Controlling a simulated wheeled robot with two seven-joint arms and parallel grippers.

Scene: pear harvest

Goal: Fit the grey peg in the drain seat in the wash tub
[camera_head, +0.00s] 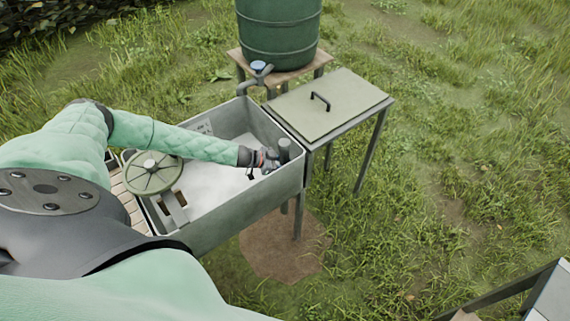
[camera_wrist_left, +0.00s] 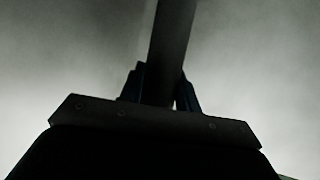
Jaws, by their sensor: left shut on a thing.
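The wash tub (camera_head: 228,222) is a grey metal basin with a pale floor. My left arm reaches over it from the left. My left gripper (camera_head: 275,160) is over the tub's right part, close to the right wall, shut on the grey peg (camera_head: 284,150). The peg stands roughly upright at the fingers. In the left wrist view the peg (camera_wrist_left: 170,50) is a dark bar between the fingers of the left gripper (camera_wrist_left: 160,92). I cannot see the drain seat or tell how high the peg's lower end is. My right gripper is not in view.
A tap (camera_head: 258,75) hangs over the tub's back edge below a green barrel (camera_head: 278,30). A side table (camera_head: 335,105) with a black handle adjoins the tub's right side. A round green lid-like disc (camera_head: 153,172) is at the tub's left end.

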